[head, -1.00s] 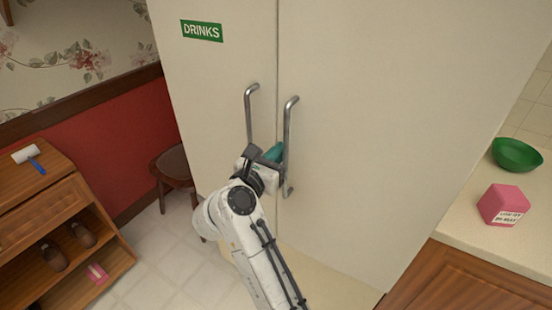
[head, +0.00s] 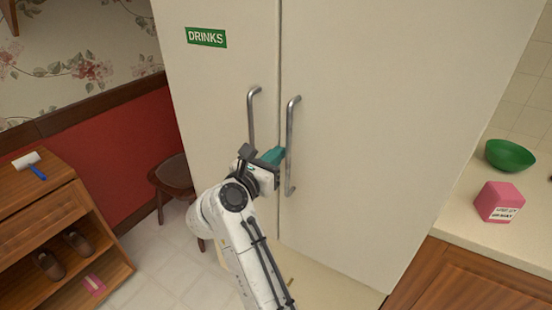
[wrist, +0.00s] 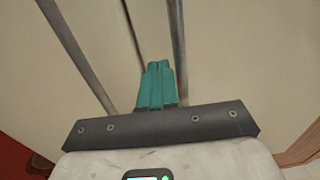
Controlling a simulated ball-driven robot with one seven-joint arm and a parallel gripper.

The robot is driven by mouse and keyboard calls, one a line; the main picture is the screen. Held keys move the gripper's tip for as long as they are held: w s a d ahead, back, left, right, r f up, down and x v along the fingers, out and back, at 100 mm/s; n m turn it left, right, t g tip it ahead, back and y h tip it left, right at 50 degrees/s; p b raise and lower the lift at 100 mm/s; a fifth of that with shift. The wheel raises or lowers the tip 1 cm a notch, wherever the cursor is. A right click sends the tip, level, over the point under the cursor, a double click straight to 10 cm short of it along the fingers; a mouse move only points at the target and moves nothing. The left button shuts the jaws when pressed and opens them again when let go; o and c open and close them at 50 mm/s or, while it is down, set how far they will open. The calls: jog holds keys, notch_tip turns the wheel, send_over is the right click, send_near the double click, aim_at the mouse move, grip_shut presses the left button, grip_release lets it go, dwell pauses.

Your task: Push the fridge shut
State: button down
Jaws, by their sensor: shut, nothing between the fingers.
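The fridge has two tall cream doors. The left door (head: 215,95) bears a green DRINKS sign (head: 206,37). The right door (head: 385,120) meets it at a thin dark seam, and the two fronts look about flush. Each door has an upright metal bar handle beside the seam: the left handle (head: 252,120) and the right handle (head: 291,145). My gripper (head: 275,155) has teal fingers, closed together and empty, close to the door fronts between the handles. In the wrist view the fingertips (wrist: 158,68) lie right of the seam, beside the right handle (wrist: 178,45). Whether they touch is unclear.
A counter at the right holds a green bowl (head: 510,155) and a pink box (head: 498,202). At the left stand a dark stool (head: 172,177) and a wooden shelf unit (head: 45,215) with brown shoes. Pale floor lies between the shelf and fridge.

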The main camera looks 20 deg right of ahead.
jog(key=b+v, duration=0.2)
jog(key=v, duration=0.9)
notch_tip(320, 180, up, 6)
jog(key=d+n+t+y, duration=0.1)
jog(key=n+t+y, duration=0.6)
jog(key=n+t, duration=1)
notch_tip(320, 180, down, 6)
jog(key=s+a+n+g+y, duration=0.2)
jog(key=a+n+g+y, duration=0.15)
jog(key=n+y, duration=1.25)
jog(key=s+d+f+n+g+h, duration=0.1)
jog(key=s+d+f+n+g, duration=0.1)
jog(key=s+f+n+g, duration=0.3)
jog(key=s+d+f+n+g, duration=0.1)
jog(key=f+n+g, duration=0.2)
jog(key=f, duration=0.5)
jog(key=s+d+f+n+g+h, duration=0.1)
jog(key=s+d+f+n+g, duration=0.1)
jog(key=s+f+n+g, duration=0.3)
jog(key=s+d+f+g+h, duration=0.3)
jog(key=s+d+f+g, duration=0.1)
jog(key=s, duration=0.7)
jog(key=s+d+f+n+g+h, duration=0.1)
jog(key=s+d+f+g+h, duration=0.2)
jog(key=s, duration=0.9)
jog(key=d+f+g, duration=0.2)
jog(key=d+f, duration=0.2)
jog(key=f, duration=0.1)
jog(key=shift+s+d, duration=0.25)
jog(key=shift+d, duration=0.05)
